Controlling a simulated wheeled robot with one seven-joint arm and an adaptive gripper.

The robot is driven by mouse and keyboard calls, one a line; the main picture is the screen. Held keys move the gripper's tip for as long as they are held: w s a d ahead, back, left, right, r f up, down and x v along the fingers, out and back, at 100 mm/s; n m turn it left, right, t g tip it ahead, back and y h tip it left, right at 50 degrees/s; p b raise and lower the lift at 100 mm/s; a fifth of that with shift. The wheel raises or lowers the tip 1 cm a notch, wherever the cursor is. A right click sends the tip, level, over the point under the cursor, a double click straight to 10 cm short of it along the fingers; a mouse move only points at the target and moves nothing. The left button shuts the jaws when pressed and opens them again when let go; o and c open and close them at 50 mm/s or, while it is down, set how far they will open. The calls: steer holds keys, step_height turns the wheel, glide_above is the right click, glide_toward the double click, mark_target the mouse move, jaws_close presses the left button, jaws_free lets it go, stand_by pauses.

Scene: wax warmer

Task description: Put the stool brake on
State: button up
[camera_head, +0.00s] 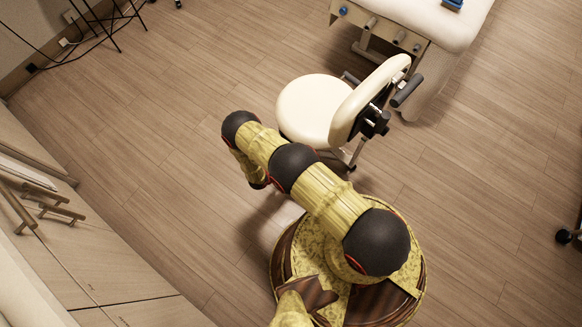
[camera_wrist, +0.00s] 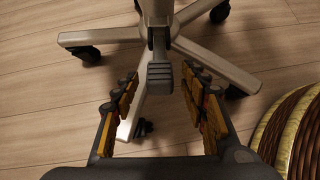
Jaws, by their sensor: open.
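The stool (camera_head: 310,108) has a cream round seat and a cream backrest, and stands just beyond my arm in the head view. In the wrist view its star-shaped metal base (camera_wrist: 205,58) with black casters shows close up. A grey ridged pedal (camera_wrist: 160,76), which looks like the stool brake lever, points toward the camera at the centre. My gripper (camera_wrist: 160,100) is open, with one yellow-padded finger on each side, and the pedal's end appears between the fingers. I cannot tell whether they touch it. In the head view the gripper is hidden behind my arm.
A cream treatment table (camera_head: 410,20) stands behind the stool at the top. Wooden cabinets with handles (camera_head: 55,212) line the left side. A black stand (camera_head: 105,28) with cables is at the upper left. The wooden floor left of the stool is clear.

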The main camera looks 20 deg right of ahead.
steer(key=shift+w+d+f, duration=0.1)
steer(key=shift+d+f, duration=0.1)
steer(key=shift+d, duration=0.05)
steer(key=shift+c, duration=0.3)
jaws_close()
stand_by(0.6)
